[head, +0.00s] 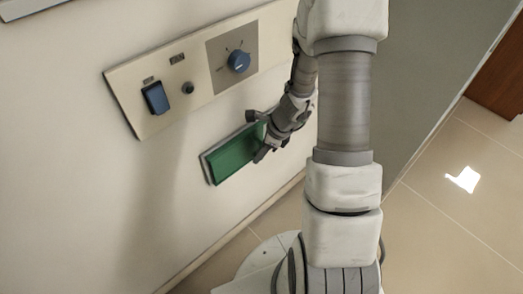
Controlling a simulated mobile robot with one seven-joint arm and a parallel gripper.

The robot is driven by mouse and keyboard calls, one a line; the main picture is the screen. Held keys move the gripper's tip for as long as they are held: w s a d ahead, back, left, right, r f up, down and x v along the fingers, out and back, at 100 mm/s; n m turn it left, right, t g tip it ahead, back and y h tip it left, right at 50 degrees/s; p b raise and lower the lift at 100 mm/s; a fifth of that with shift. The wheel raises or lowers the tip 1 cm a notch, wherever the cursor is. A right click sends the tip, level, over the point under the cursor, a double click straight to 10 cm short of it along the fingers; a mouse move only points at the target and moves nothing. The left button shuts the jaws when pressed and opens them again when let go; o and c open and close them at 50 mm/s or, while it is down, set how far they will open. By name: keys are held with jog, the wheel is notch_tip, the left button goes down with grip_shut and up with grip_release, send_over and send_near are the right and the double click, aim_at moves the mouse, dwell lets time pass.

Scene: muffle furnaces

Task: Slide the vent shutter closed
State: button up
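The vent shutter is a green plate (236,156) in a pale grey frame (207,168), low on the light wall. Its left part shows; its right part is hidden behind my gripper and arm. My gripper (261,136) is at the right part of the green plate, in front of it or touching it; I cannot tell which. Its two fingers look spread apart, one toward the top edge and one toward the bottom edge, with green between them. No handle on the shutter can be made out.
Above the shutter is a beige control panel (205,100) with a blue rocker switch (155,98), a small dark button (188,88) and a blue dial (239,61). My arm fills the centre right. Tiled floor (440,225) lies clear at right.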

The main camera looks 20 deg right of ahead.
jog(key=shift+r, duration=0.15)
jog(key=shift+d+r+p, duration=0.2)
jog(key=shift+r+p, duration=0.1)
jog(key=p+v, duration=0.7)
jog(key=v, duration=0.9)
jog(key=shift+r, duration=0.25)
jog(key=shift+s+a, duration=0.1)
jog(key=shift+s, duration=0.05)
jog(key=s+a+r+n+t+h, duration=0.1)
jog(key=s+a+r+n, duration=0.3)
jog(key=r+n, duration=0.4)
jog(key=s+a+r+n+t+h, duration=0.1)
jog(key=s+a+r+n, duration=0.3)
jog(key=r+n, duration=0.35)
jog(key=s+a+r+n+t+h, duration=0.1)
jog(key=s+a+r+n+h, duration=0.2)
jog(key=r+n, duration=0.55)
notch_tip(320, 180, up, 14)
jog(key=s+n+y+p, duration=0.1)
jog(key=p, duration=1.4)
jog(key=shift+s, duration=0.25)
